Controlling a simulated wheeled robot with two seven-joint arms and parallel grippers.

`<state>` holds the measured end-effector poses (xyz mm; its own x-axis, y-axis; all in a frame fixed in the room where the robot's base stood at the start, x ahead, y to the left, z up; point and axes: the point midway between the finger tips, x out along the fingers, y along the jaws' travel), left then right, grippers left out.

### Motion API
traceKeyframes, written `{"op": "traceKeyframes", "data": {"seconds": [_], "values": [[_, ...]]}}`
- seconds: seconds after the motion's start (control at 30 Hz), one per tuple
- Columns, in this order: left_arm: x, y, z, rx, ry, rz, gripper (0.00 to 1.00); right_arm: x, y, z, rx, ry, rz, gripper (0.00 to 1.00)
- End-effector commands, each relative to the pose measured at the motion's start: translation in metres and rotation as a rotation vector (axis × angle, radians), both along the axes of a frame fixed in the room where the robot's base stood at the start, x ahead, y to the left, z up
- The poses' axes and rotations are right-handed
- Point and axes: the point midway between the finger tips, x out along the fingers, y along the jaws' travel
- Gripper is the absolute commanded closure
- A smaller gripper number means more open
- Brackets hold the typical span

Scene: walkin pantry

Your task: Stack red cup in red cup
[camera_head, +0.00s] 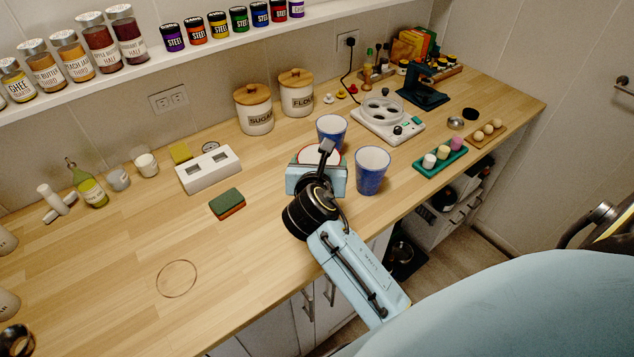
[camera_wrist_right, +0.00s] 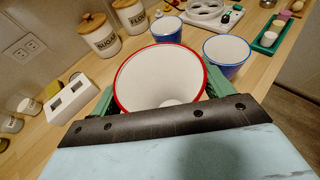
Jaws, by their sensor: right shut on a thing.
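A red-rimmed cup with a white inside (camera_wrist_right: 160,75) sits between the green fingers of my right gripper (camera_wrist_right: 158,100), which is shut on it. In the head view the rim of this red cup (camera_head: 318,152) shows just behind my right gripper (camera_head: 317,178); the gripper hides most of its body. I cannot tell whether its base touches the counter. A second red cup is not distinguishable. Two blue cups stand upright close by, one behind (camera_head: 331,130) and one to the right (camera_head: 372,172). My left gripper is not in view.
The wooden counter (camera_head: 120,250) is clear at the front left, where a thin ring (camera_head: 177,278) is. A sponge (camera_head: 227,202) and a white toaster-like box (camera_head: 208,170) lie left of the cups. Canisters (camera_head: 254,110), a white appliance (camera_head: 388,125) and a green tray (camera_head: 440,162) stand around.

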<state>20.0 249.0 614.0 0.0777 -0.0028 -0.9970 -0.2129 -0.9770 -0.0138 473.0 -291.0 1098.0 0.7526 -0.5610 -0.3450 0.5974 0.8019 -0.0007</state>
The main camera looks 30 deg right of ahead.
Motion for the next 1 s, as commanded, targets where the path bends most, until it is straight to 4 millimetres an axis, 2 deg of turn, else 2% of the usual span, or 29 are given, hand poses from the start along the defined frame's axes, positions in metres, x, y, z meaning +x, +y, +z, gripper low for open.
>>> {"op": "traceKeyframes", "data": {"seconds": [0.17, 0.4, 0.67, 1.0], "values": [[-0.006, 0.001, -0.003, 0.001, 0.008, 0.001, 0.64, 0.0, 0.0, -0.014, 0.0, 0.0, 0.0, 0.41], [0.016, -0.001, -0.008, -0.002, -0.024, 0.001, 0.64, 0.0, 0.0, -0.045, -0.001, 0.001, 0.0, 0.41], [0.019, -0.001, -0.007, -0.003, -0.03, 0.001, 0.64, 0.0, 0.0, -0.044, 0.0, -0.002, 0.0, 0.41], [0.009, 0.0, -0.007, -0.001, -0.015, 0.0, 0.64, 0.001, 0.0, -0.055, -0.001, -0.001, 0.002, 0.41]]}}
